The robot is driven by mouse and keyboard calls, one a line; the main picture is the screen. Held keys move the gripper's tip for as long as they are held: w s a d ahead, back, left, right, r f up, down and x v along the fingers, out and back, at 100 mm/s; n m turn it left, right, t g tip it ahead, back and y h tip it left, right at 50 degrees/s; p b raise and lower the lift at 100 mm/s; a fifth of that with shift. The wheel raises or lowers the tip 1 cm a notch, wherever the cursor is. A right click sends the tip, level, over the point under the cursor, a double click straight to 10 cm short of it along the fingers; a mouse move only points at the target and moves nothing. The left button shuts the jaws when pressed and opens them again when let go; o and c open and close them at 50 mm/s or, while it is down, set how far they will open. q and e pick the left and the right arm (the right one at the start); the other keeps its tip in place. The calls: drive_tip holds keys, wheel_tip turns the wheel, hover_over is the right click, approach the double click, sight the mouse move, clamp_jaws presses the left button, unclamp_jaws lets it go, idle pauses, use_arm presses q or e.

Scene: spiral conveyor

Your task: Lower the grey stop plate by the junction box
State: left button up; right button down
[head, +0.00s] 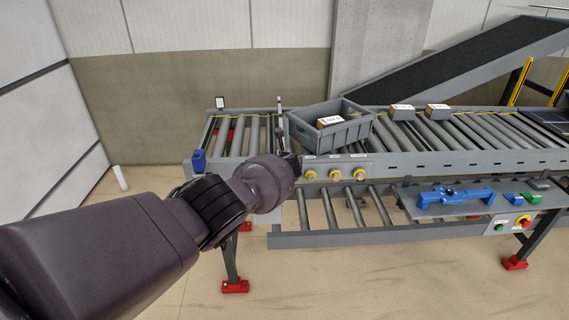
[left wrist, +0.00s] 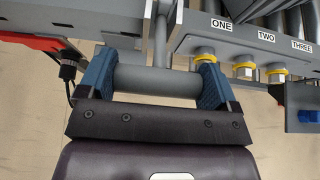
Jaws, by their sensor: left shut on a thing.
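The grey stop plate (head: 281,122) shows nearly edge-on in the head view, standing up above the rollers just left of a grey crate (head: 345,135). In the left wrist view, my left gripper (left wrist: 156,62) has its blue fingers shut on a grey handle bar (left wrist: 150,82) lying crosswise between them. A grey rod (left wrist: 161,35) runs up from the bar. The rod's link to the plate cannot be made out. Right of the bar is a grey box (left wrist: 240,45) with yellow fittings labelled ONE, TWO and THREE. In the head view, my wrist hides the fingers and handle.
The crate holds a small carton (head: 329,121), and its left corner is close to the plate. Two cartons (head: 402,112) (head: 437,111) sit further right on the rollers. A shelf (head: 470,208) with a blue tool stands lower right. Floor in front is clear.

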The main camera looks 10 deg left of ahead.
use_arm(q)
drive_tip(key=shift+w+a+r, duration=0.1)
drive_tip(key=shift+w+r, duration=0.1)
drive_tip(key=shift+r, duration=0.15)
drive_tip(key=o, duration=0.9)
drive_tip(key=shift+c, duration=0.2)
drive_tip(key=shift+o, duration=1.2)
drive_tip(key=shift+f, duration=0.25)
use_arm(e)
drive_tip(key=shift+s+f, duration=0.15)
drive_tip(key=shift+s, duration=0.1)
use_arm(q)
drive_tip(key=shift+s, duration=0.1)
drive_tip(key=shift+s, duration=0.1)
